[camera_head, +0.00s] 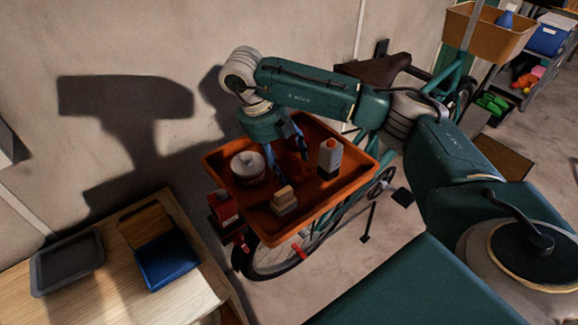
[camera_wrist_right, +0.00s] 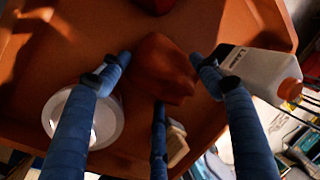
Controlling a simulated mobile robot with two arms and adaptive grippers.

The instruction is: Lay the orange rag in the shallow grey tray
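The orange rag (camera_wrist_right: 160,68) looks like a crumpled orange-brown lump on the floor of the orange bin in the right wrist view. In the head view I cannot pick it out behind my gripper. My right gripper (camera_head: 289,158) reaches down into the bin. Its blue fingers, also in the right wrist view (camera_wrist_right: 160,80), are spread, with the rag between and beyond the tips. I cannot tell whether they touch it. The shallow grey tray (camera_head: 68,262) lies on the wooden table at the lower left and looks empty. My left gripper is not in view.
The orange bin (camera_head: 228,205) also holds a white tin (camera_head: 248,168), a grey bottle with an orange cap (camera_head: 330,157) and a brush (camera_head: 284,201). A blue container (camera_head: 167,260) sits beside the grey tray on the wooden table (camera_head: 110,295). A bicycle stands around the bin.

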